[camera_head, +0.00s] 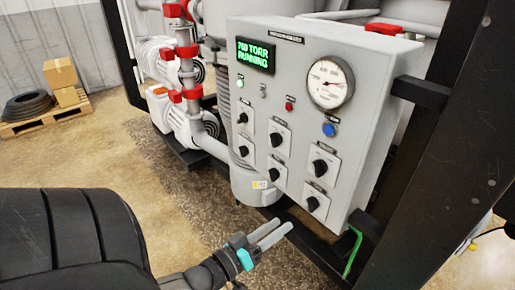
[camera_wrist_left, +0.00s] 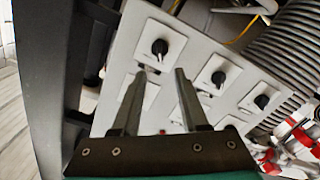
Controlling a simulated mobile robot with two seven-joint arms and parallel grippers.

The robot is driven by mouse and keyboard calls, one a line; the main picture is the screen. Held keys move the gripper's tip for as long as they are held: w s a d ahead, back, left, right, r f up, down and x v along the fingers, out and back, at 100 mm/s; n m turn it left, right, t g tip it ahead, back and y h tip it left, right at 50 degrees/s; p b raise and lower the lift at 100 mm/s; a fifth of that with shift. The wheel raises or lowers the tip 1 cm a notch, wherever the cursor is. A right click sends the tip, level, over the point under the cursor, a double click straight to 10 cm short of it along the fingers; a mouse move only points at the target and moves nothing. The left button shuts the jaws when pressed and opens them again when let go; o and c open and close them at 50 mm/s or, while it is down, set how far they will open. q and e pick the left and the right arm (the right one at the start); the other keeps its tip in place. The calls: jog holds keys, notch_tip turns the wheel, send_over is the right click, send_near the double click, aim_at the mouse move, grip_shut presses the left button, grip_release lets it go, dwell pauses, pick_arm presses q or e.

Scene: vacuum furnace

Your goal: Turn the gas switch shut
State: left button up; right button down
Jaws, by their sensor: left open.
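The grey control panel (camera_head: 300,50) carries several black rotary switches on white plates. One is the lower right switch (camera_head: 313,204), with another switch (camera_head: 320,168) above it and the lower middle switch (camera_head: 273,174) to its left. Their labels are too small to read, so I cannot tell which is the gas switch. My left gripper (camera_head: 280,234) is open and empty, in front of and below the panel's lower edge. In the left wrist view a black switch (camera_wrist_left: 160,46) lies just beyond the gap between the open fingertips (camera_wrist_left: 162,73), apparently not touched. The fingers partly hide other plates.
The panel also has a round gauge (camera_head: 330,82), a green display reading "760 TORR RUNNING" (camera_head: 255,55) and a blue button (camera_head: 329,129). A dark frame post (camera_head: 440,150) stands to the right.

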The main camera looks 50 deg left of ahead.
pick_arm(q)
jog(key=shift+s+a, duration=0.2)
jog(key=shift+s, duration=2.65)
jog(key=s+d+f+m+g+y+b, duration=0.1)
jog(key=s+f+m+g+b, duration=0.2)
jog(key=f, duration=1.3)
jog(key=s+f+g+b, duration=0.3)
jog(key=s+f+g, duration=0.2)
jog(key=f, duration=1)
jog(key=s+d+f+m+g+b, duration=0.2)
jog(key=s+d+f+g+b, duration=0.1)
jog(key=s+f, duration=0.5)
jog(key=s+d+f+m+g+b, duration=0.2)
jog(key=s+d+f+g, duration=0.4)
jog(key=s+f, duration=0.3)
notch_tip(320, 180, down, 3)
jog(key=shift+d+f+m+b, duration=0.1)
jog(key=shift+d+m+b, duration=0.05)
jog(key=shift+m+b, duration=0.3)
jog(key=shift+s, duration=0.1)
